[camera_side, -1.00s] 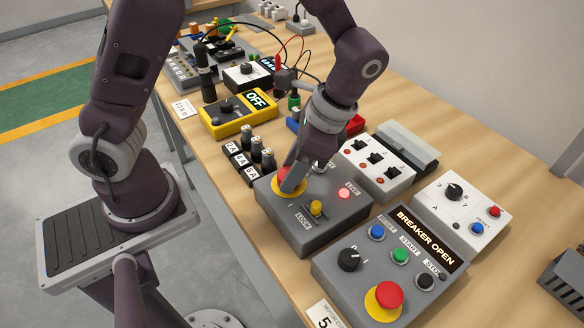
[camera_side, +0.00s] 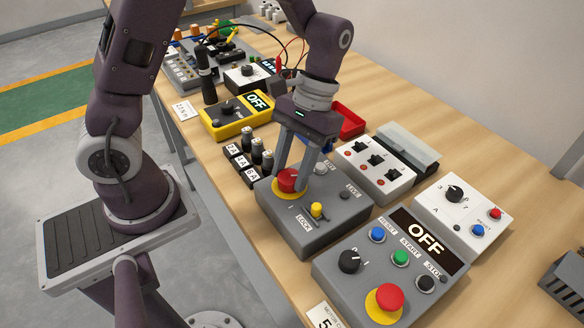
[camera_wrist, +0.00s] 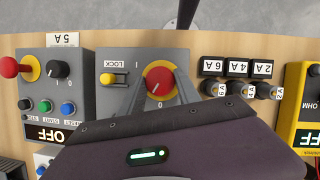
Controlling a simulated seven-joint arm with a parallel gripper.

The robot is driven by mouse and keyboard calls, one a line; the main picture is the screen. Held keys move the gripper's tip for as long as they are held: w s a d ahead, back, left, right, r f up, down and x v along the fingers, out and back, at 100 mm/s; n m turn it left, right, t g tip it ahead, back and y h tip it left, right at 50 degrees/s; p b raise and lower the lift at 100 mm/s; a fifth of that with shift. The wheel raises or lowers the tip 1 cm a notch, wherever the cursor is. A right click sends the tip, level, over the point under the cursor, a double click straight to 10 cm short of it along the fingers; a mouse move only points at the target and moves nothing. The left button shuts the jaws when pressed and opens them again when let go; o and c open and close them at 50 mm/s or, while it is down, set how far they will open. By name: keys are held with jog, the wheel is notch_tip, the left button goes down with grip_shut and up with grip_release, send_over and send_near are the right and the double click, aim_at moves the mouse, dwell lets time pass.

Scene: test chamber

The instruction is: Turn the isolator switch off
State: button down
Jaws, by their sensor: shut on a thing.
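The isolator switch (camera_side: 325,228) is a grey box with a red rotary knob (camera_side: 289,181) on a yellow disc. A small yellow lock lever (camera_side: 316,209) stands in front of the knob, and its LIVE lamp (camera_side: 345,189) is dark. My gripper (camera_side: 292,178) points down with its two fingers on either side of the knob, shut on it. In the wrist view the fingers straddle the red knob (camera_wrist: 158,82), with an I mark and a 0 mark nearby. The exact pointing of the knob is partly hidden.
Several black fuses (camera_side: 256,160) stand close on the left, and a white switch box (camera_side: 375,170) is behind. A yellow meter (camera_side: 235,115) lies farther back.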

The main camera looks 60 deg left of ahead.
jog(key=n+h, duration=0.1)
jog(key=n, duration=0.2)
jog(key=n+t, duration=0.1)
jog(key=n, duration=0.1)
jog(key=shift+s+a+n+h, duration=0.1)
jog(key=shift+n+h, duration=0.3)
dwell(0.4)
jog(key=c, duration=0.9)
grip_release()
jog(key=shift+o, duration=0.2)
jog(key=v, duration=0.7)
jog(key=shift+a, duration=0.1)
